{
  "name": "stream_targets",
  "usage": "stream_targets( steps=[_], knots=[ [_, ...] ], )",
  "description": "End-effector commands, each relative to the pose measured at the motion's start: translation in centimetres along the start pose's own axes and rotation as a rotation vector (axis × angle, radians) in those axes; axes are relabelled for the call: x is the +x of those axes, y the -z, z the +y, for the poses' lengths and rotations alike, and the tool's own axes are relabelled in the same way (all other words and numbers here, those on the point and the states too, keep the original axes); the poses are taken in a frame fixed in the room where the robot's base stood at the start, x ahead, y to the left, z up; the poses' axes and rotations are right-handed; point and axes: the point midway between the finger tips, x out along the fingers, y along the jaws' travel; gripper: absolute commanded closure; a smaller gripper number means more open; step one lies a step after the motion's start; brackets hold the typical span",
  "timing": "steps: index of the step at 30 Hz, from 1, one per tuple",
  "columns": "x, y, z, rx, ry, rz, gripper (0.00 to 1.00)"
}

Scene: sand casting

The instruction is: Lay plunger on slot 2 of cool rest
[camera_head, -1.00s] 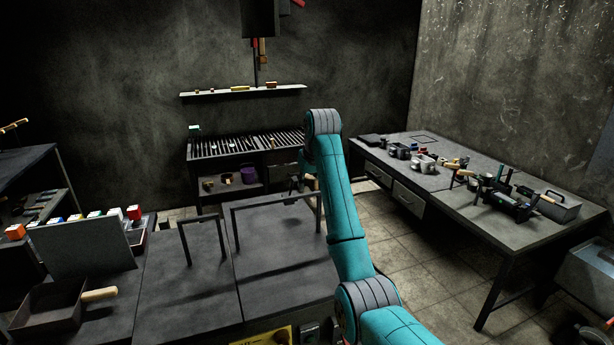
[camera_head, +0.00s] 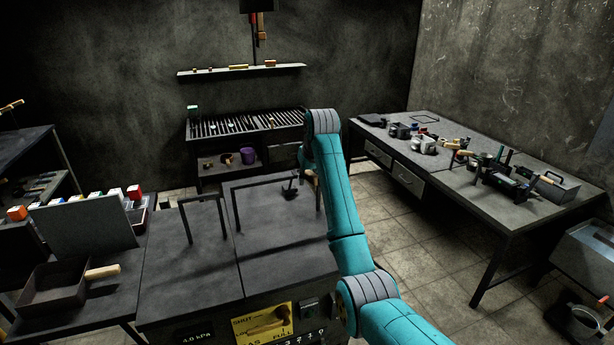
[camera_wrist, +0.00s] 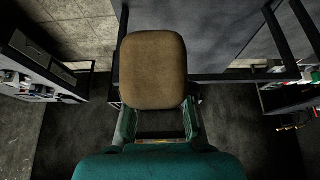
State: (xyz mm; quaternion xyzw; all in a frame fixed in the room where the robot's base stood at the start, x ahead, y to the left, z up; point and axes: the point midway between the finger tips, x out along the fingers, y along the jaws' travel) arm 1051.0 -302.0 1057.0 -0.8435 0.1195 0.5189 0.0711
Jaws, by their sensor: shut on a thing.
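My gripper (camera_wrist: 159,116) is shut on a tan, rounded block-like piece, which I take to be the plunger (camera_wrist: 153,68). It fills the middle of the wrist view and hides what lies behind it. In the head view my arm's far end is above the right edge of the dark bench, and the jaws are mostly hidden behind the arm. A slatted bench (camera_head: 225,128) stands at the back wall and may be the cool rest. Slot 2 cannot be made out.
The dark bench (camera_head: 190,270) in front carries upright metal bar frames (camera_head: 235,210). A work table (camera_head: 510,215) with several tools stands at right. A pan with a wooden handle (camera_head: 60,288) is at left. Tiled floor is open between the bench and the work table.

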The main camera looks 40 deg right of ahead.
Motion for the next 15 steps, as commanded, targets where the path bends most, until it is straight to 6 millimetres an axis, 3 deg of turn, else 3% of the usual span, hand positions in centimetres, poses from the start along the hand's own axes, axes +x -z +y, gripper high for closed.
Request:
stream_targets(
  steps=[15],
  knots=[
    [0.28,-0.13,0.0,0.0,0.0,0.001,1.0]
  ],
)
